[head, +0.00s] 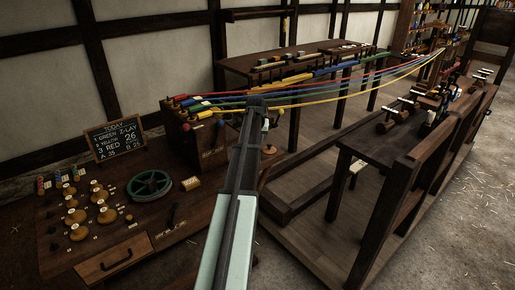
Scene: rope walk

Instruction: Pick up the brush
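I cannot make out a brush for certain. A small dark upright piece (173,213) stands on the bench at the lower left, and a short pale yellow block or roll (191,183) lies behind it; I cannot tell whether either is the brush. My arm reaches up from the bottom middle, and my gripper (266,123) is at its far end, in front of the coloured ropes and right of the dark wooden box. Its fingers are too small and dark to read. I see nothing clearly held in it.
The bench holds a green wheel (149,186), several yellow spools (75,215) and a chalkboard (115,139). Coloured ropes (340,77) stretch from the wooden box (190,143) to the back right. A wooden frame (395,190) stands at right.

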